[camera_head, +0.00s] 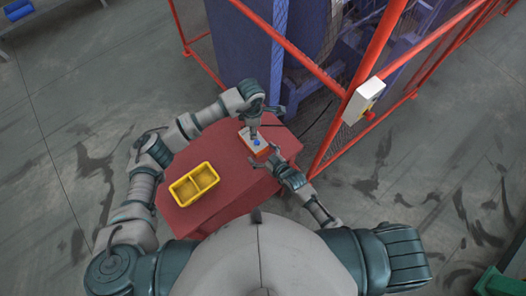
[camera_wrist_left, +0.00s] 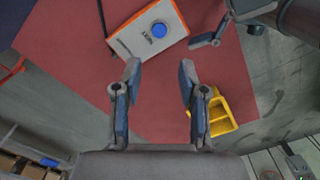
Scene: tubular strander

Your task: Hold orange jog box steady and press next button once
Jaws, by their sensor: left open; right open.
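The jog box (camera_head: 256,142) is white-topped with orange sides and lies on the red table. Its blue round button (camera_head: 256,142) faces up. In the left wrist view the box (camera_wrist_left: 130,40) carries the button (camera_wrist_left: 159,30) with the word NEXT beside it. My left gripper (camera_head: 260,112) is over the far side of the box. Its open, empty fingers (camera_wrist_left: 160,70) point toward the box, and contact cannot be told. My right gripper (camera_head: 267,156) is open at the box's near right side. It also shows in the left wrist view (camera_wrist_left: 214,30), apart from the button.
A yellow two-compartment bin (camera_head: 195,184) stands on the red table (camera_head: 215,215), left of the box. A red-framed mesh fence (camera_head: 340,95) rises behind and right, with a white control box and red knob (camera_head: 364,101) mounted on it.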

